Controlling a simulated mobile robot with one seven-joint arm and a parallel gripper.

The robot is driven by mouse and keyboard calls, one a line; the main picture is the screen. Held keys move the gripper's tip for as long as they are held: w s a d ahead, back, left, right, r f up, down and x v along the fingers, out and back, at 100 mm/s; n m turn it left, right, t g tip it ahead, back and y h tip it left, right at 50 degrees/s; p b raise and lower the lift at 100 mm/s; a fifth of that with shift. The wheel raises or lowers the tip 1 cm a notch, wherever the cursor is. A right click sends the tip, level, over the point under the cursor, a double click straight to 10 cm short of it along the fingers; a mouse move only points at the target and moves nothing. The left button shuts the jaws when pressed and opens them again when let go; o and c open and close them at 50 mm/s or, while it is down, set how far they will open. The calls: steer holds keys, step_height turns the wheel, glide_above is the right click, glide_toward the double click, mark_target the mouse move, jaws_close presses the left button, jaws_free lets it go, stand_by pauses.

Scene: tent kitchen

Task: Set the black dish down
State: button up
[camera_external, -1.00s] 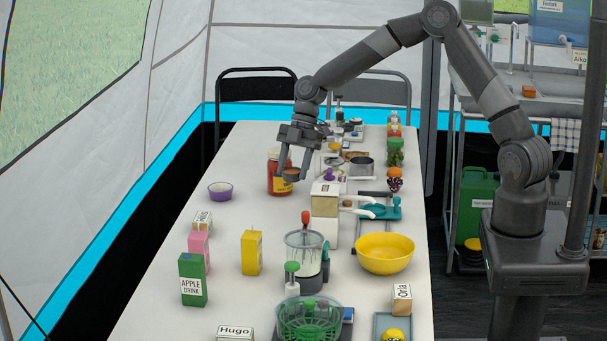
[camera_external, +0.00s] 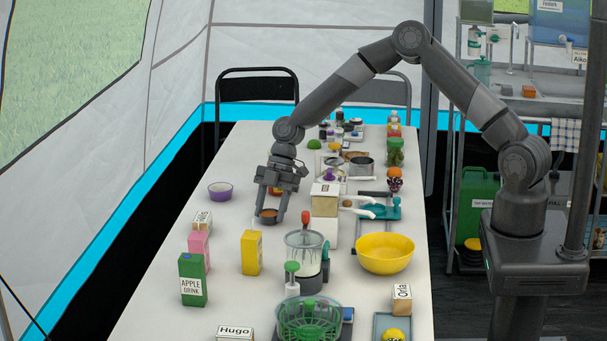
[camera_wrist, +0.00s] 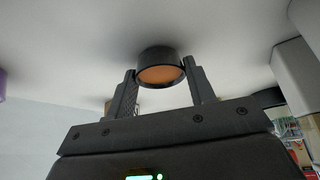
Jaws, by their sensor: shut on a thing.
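The black dish (camera_external: 268,216) is small and round with an orange-brown inside. My gripper (camera_external: 270,214) is shut on it, low at the table (camera_external: 190,290), left of the white box-shaped appliance. In the wrist view the dish (camera_wrist: 160,68) sits between the two fingertips of my gripper (camera_wrist: 161,80), with the pale tabletop close behind it. I cannot tell whether its base touches the table.
A purple bowl (camera_external: 220,192) stands to the left. A yellow carton (camera_external: 251,252) and a blender (camera_external: 304,258) stand nearer the camera. The white appliance (camera_external: 325,200) is to the right. Bare table lies between the purple bowl and the dish.

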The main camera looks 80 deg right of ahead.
steer(key=o, duration=1)
steer(key=shift+f, duration=0.1)
steer(key=v, duration=1.1)
steer(key=s+a+r+m+h, duration=0.3)
steer(key=s+a+r, duration=0.3)
steer(key=s+r, duration=0.3)
steer(key=s+a+r+m+t, duration=0.1)
steer(key=s+r+m, duration=0.2)
steer(key=s, duration=0.7)
steer(key=s+a+r+m+t+h, duration=0.1)
steer(key=s+r+m, duration=0.3)
steer(key=s, duration=0.5)
steer(key=s+a+r+m+t+h, duration=0.1)
steer(key=s+a+r+m, duration=0.1)
steer(key=s, duration=0.8)
step_height(320, 180, up, 3)
steer(key=shift+s+a+f+m, duration=0.15)
steer(key=shift+s+m, duration=0.2)
steer(key=shift+m, duration=0.45)
